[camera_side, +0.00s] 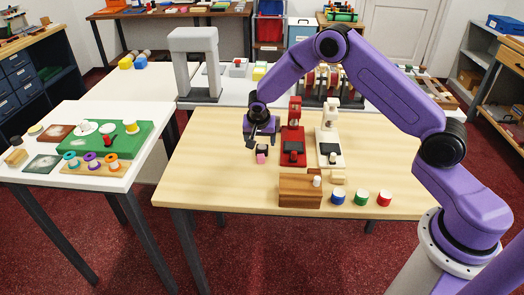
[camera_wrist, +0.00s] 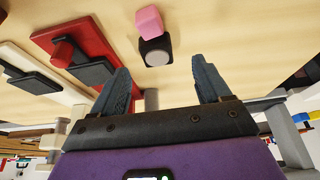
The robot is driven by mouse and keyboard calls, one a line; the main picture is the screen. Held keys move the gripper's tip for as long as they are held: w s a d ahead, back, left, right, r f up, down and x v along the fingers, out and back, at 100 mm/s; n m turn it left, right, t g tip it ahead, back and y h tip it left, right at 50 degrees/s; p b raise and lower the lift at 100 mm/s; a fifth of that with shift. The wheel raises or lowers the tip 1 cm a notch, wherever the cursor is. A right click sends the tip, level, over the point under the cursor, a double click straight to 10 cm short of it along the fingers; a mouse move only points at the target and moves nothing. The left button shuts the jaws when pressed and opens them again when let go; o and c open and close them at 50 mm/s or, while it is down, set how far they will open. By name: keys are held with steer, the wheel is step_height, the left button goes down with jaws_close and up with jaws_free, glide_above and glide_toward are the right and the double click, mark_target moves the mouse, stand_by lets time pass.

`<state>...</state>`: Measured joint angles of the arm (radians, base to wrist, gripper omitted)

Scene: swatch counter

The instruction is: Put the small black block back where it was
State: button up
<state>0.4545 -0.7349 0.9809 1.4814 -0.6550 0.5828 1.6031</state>
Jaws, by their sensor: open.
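The small black block (camera_wrist: 155,50) has a round grey face toward the wrist camera. It touches a pink block (camera_wrist: 149,21); I cannot tell whether it rests on it or beside it. In the side view the black block (camera_side: 262,148) shows just above the pink block (camera_side: 261,158), on the left half of the wooden table (camera_side: 215,180). My gripper (camera_side: 262,137) is open above the black block. In the wrist view its two fingers (camera_wrist: 164,78) are spread apart with nothing between them, and the black block lies beyond the fingertips.
A red press-like device (camera_side: 292,135) and a white one (camera_side: 328,138) stand just right of the blocks. A brown wooden box (camera_side: 299,190) and blue (camera_side: 337,198), green (camera_side: 361,198) and red (camera_side: 384,198) pots sit at the front. The table's left part is clear.

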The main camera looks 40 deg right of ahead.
mark_target(262, 148)
steer(key=shift+x, duration=2.7)
steer(key=shift+s+d, duration=0.15)
steer(key=shift+s, duration=0.05)
steer(key=c, duration=1.2)
